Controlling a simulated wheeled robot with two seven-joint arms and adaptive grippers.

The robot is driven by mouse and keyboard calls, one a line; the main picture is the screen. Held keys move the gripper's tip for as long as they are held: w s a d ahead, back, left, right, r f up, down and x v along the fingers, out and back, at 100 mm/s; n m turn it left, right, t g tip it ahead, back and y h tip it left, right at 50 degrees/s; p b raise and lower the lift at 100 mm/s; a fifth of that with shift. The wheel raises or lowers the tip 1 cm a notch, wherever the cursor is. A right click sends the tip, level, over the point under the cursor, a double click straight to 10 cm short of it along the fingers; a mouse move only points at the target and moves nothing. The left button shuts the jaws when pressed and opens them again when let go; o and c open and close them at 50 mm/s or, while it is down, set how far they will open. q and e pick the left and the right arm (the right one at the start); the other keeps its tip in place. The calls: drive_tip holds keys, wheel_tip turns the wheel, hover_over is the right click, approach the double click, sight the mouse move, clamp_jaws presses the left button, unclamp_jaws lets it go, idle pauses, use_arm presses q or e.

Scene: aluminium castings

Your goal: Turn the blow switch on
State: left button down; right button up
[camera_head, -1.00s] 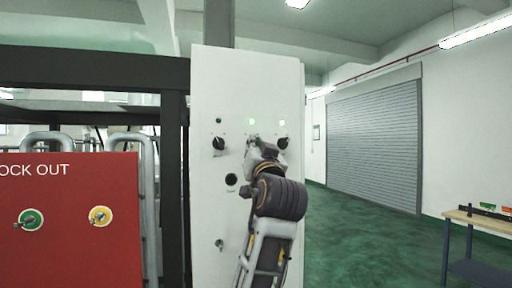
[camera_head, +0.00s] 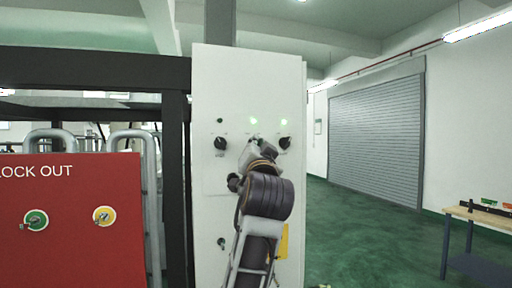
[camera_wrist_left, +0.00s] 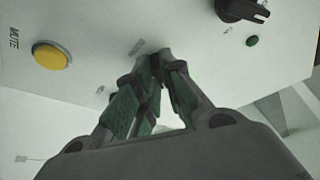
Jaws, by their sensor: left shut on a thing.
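A white control panel (camera_head: 210,75) stands upright in the head view. It has a black knob on the left (camera_head: 220,143) and another on the right (camera_head: 285,143); their labels are too small to read. My left gripper (camera_head: 256,143) is at the panel between these knobs, shut on a small switch there that its fingers mostly hide. In the left wrist view the fingertips (camera_wrist_left: 158,58) meet close to the panel face. A black knob (camera_wrist_left: 241,9) and a yellow button (camera_wrist_left: 52,55) marked MUTE lie either side of them. My right gripper is not in view.
The left indicator light (camera_head: 220,121) is dark; the middle (camera_head: 253,120) and right (camera_head: 283,121) ones glow green. A red lock-out board (camera_head: 75,225) stands left of the panel. Open green floor (camera_head: 345,230) and a workbench (camera_head: 480,217) are to the right.

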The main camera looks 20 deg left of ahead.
use_arm(q)
drive_tip(key=shift+s+a+r, duration=0.1)
drive_tip(key=shift+r, duration=0.25)
drive_tip(key=c, duration=1.5)
unclamp_jaws()
drive_tip(key=shift+c, duration=0.2)
drive_tip(key=v, duration=1.1)
drive_tip(key=shift+s+f, duration=0.25)
drive_tip(key=shift+f, duration=0.15)
